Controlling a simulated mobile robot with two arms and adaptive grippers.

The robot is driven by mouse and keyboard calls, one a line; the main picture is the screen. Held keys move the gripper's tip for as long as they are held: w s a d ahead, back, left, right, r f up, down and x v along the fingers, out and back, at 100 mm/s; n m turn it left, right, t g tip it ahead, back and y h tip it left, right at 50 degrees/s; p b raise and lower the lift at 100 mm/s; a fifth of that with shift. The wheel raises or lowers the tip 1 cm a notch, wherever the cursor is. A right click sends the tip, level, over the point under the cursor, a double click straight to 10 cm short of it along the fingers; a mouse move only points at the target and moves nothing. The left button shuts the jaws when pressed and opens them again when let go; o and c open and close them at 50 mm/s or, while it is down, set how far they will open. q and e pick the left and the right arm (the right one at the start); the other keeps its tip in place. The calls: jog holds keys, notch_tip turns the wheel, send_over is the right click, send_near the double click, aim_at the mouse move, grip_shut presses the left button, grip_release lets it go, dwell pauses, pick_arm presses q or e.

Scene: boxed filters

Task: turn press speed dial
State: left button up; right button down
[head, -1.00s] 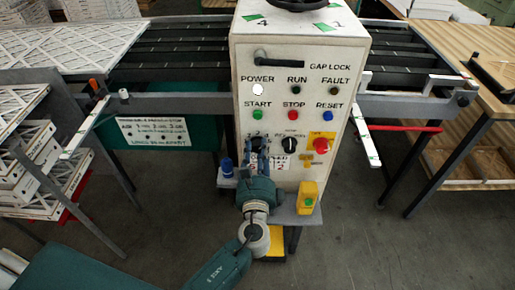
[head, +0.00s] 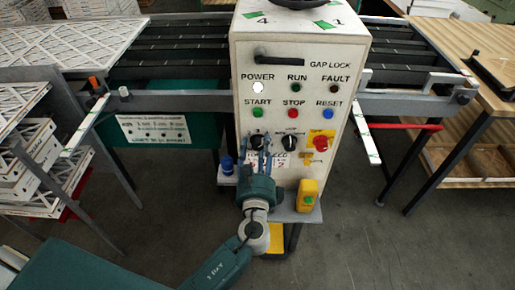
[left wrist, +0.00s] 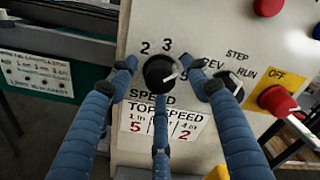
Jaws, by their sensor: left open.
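The black press speed dial (head: 258,142) is on the lower left of the white control panel (head: 275,70). In the left wrist view the dial (left wrist: 158,70) is near the middle, with its white pointer mark toward the right, near the 5. The numbers 2 and 3 show above it, and a TOP SPEED card (left wrist: 160,122) is below. My left gripper (head: 258,153) is in front of the dial. Its blue fingers are spread open around the knob; I cannot tell whether any touches it. My right gripper is not in view.
START, STOP and RESET buttons sit above. A yellow box with a green button (head: 307,196) and a blue object (head: 226,165) stand below.

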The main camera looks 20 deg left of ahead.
pick_arm(q)
jog(key=v, duration=1.2)
